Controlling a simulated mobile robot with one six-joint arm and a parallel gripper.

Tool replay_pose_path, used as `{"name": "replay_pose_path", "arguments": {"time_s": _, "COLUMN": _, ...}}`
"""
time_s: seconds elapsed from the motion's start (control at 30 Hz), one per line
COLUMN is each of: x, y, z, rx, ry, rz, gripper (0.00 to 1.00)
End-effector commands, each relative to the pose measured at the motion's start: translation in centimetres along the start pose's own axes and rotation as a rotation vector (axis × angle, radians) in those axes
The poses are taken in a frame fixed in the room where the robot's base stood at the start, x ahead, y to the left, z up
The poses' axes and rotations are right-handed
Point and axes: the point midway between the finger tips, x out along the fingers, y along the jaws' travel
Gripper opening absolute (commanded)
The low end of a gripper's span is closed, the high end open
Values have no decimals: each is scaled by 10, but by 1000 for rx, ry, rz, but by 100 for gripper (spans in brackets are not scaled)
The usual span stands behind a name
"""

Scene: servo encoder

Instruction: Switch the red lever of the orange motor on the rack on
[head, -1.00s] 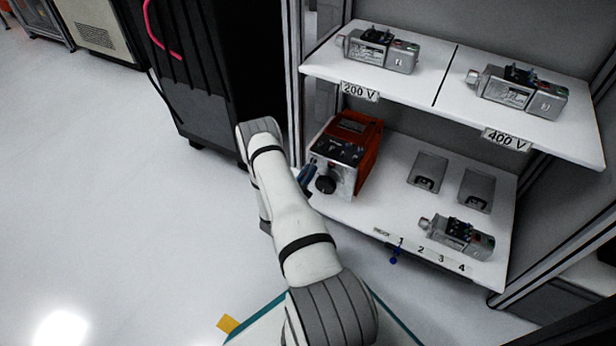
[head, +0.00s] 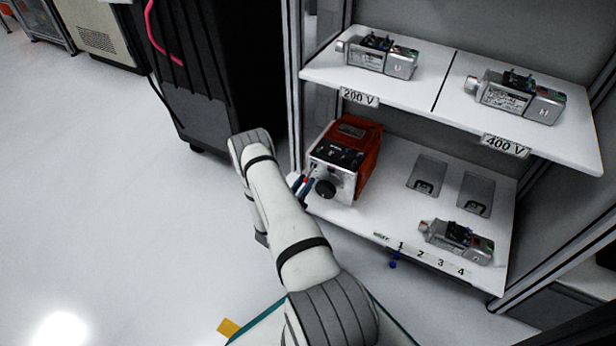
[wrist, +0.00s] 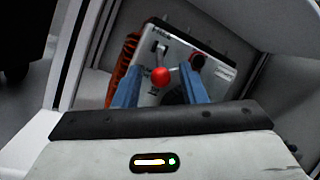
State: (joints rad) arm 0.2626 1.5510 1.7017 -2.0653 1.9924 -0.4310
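The orange motor (head: 366,160) stands at the left end of the lower rack shelf, its light front panel with a black round knob (head: 326,188) facing my arm. The red lever's ball knob (wrist: 161,77) shows in the wrist view in front of that panel, on a thin metal stem pointing up and left. My gripper (wrist: 160,68) is open, with one blue finger on each side of the red knob and gaps on both sides. In the head view my gripper (head: 301,184) is at the panel's left edge, partly hidden by my arm.
Grey motors sit on the upper shelf (head: 420,88), and one (head: 457,241) lies on the lower shelf near the number labels. Two empty recesses (head: 427,174) are right of the orange motor. A rack post (head: 293,90) rises close behind my gripper. The floor at left is clear.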

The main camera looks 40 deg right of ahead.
Motion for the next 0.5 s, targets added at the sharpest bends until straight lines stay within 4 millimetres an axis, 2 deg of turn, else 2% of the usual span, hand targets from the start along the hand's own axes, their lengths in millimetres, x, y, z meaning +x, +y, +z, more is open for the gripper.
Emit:
{"name": "replay_pose_path", "arguments": {"time_s": 0.2, "x": -37, "y": 0, "z": 2, "rx": -1, "ry": 0, "rz": 4, "gripper": 38}}
{"name": "replay_pose_path", "arguments": {"time_s": 0.33, "x": -48, "y": 0, "z": 1, "rx": -1, "ry": 0, "rz": 2, "gripper": 38}}
{"name": "replay_pose_path", "arguments": {"time_s": 0.5, "x": -52, "y": 0, "z": 0, "rx": 0, "ry": 1, "rz": -1, "gripper": 38}}
